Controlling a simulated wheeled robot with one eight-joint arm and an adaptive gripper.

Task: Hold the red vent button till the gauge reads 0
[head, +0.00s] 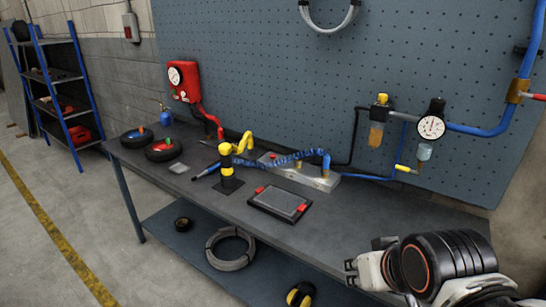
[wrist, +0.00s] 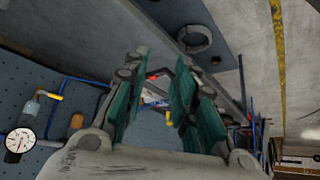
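My gripper (wrist: 160,80) is open, its two teal-padded fingers apart with nothing between them in the wrist view. In the head view my arm is at the lower right, in front of the bench and apart from the metal block. A small red part that looks like a button (head: 272,155) sits at the left end of the metal block (head: 300,177), partly behind hoses. A round white gauge (head: 431,127) is on the pegboard at right; it also shows in the wrist view (wrist: 20,140). Another gauge (head: 175,76) is on a red box. I cannot read either needle.
The grey bench (head: 222,205) holds a tablet (head: 279,204) with red corners, a yellow-black post (head: 226,162), a coiled blue hose (head: 285,158) and two round dark trays. A blue pipe (head: 475,130) runs along the right wall. The bench's front right is clear.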

